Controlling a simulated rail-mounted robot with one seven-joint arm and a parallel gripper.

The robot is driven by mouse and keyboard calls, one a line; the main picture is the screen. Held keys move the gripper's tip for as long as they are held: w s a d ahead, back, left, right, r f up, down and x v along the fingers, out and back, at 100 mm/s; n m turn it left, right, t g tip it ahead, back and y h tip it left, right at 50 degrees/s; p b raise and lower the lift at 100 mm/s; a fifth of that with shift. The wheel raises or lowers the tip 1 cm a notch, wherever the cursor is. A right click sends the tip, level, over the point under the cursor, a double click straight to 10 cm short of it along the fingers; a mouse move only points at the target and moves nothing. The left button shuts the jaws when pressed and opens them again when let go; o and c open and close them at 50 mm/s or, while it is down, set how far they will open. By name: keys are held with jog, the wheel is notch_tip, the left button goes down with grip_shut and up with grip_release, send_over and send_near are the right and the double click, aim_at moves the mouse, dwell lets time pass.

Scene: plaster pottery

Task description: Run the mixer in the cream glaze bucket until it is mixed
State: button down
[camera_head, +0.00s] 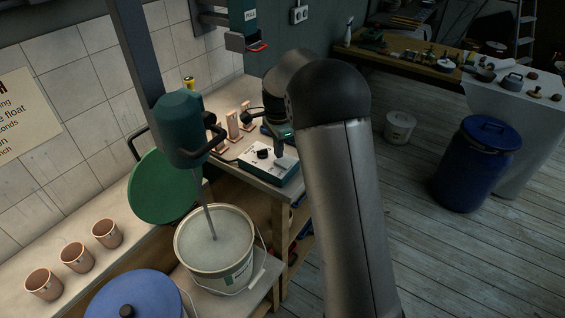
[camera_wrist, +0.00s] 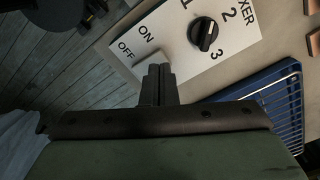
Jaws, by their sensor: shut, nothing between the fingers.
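The cream glaze bucket (camera_head: 240,270) stands open on a low bench, pale glaze in it. The green mixer (camera_head: 180,125) hangs above with its shaft (camera_head: 205,205) down in the glaze. Whether the shaft turns cannot be told. The mixer's control box (camera_head: 262,168) sits on the bench to the right. In the wrist view its white panel (camera_wrist: 240,45) shows ON and OFF, a pale rocker switch (camera_wrist: 150,62) and a black knob (camera_wrist: 203,34) marked 1, 2, 3. My gripper (camera_wrist: 158,70) is shut and empty, its tips at the switch and partly hiding it. Contact and switch position are unclear.
A green lid (camera_head: 160,190) leans on the wall behind the bucket. A blue-lidded bucket (camera_head: 135,297) stands in front and three clay cups (camera_head: 77,257) at left. A blue rack (camera_wrist: 275,100) lies beside the panel. A handle marked PULL (camera_head: 257,46) hangs above.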

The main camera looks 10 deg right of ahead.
aim_at(279, 160)
jog(key=shift+f+b, duration=0.6)
jog(key=shift+f, duration=0.45)
dwell(0.8)
jog(key=shift+r, duration=0.1)
jog(key=shift+r+p, duration=2.6)
jog(key=shift+r, duration=0.9)
jog(key=s+r+n, duration=0.3)
jog(key=s+n, duration=1.2)
jog(key=s, duration=2)
jog(key=shift+s+t, duration=0.15)
jog(key=shift+t, duration=0.25)
